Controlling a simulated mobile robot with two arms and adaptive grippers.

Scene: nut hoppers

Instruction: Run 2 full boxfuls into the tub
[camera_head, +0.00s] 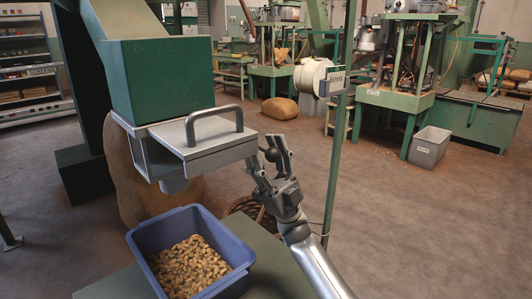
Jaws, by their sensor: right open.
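A green hopper (165,80) stands at the upper left. Under it is a grey metal measuring box (207,146) with a raised bar handle (205,112) on its lid and a short round spout (174,185) below. A blue tub (153,240) stands under and in front of the spout, with a layer of tan nuts (190,268) in it. My right gripper (268,160) is open just right of the box's right end. A small dark knob shows between its fingers; I cannot tell whether they touch it. My left gripper is out of view.
The tub stands on a green table (272,262). A tan sack (135,180) stands behind the spout, and a wicker basket (240,206) is partly hidden behind my arm. A thin green post (338,150) rises right of my gripper.

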